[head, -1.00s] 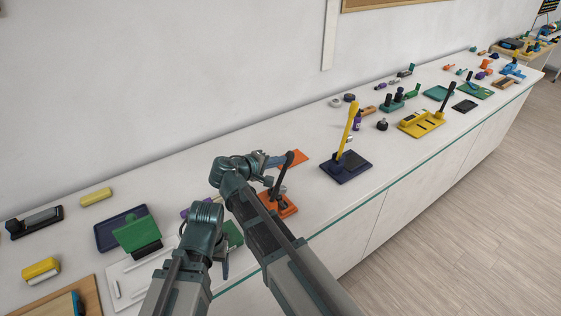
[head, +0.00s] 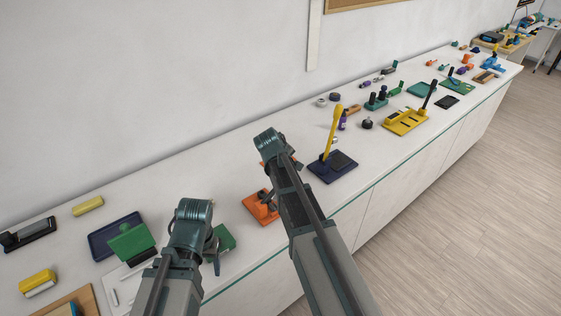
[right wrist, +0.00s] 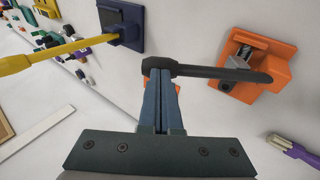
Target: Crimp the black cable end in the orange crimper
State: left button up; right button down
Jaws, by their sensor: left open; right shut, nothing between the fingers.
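The orange crimper (head: 256,209) stands on the bench, partly covered by my right arm in the head view. The right wrist view shows its orange body (right wrist: 268,58) with a grey part inside. Its black lever (right wrist: 215,74) reaches left across my right gripper (right wrist: 160,80), whose fingers are shut and empty, overlapping the lever near its knob end; I cannot tell whether they touch. My left gripper (head: 215,254) is open beside the green block, left of the crimper, largely hidden by its own wrist. I cannot make out the black cable end.
A navy base (head: 333,167) with a yellow lever (head: 333,130) stands just right of the crimper. A green block (head: 222,240) is beside my left wrist. A purple-handled tool (right wrist: 290,150) lies near the crimper. Bare bench runs along the wall behind.

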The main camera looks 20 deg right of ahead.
jog(key=w+d+f+g+y+b, duration=0.1)
jog(key=d+f+y+b, duration=0.4)
jog(key=f, duration=0.4)
jog(key=shift+w+f+g+b, duration=0.3)
jog(key=shift+w+g+b, duration=0.1)
jog(key=shift+b, duration=0.2)
jog(key=shift+s+d+m, duration=0.1)
jog(key=shift+m, duration=0.2)
jog(key=shift+r, duration=0.1)
jog(key=p+v, duration=1.4)
jog(key=shift+w+d, duration=0.4)
jog(key=shift+d, duration=0.3)
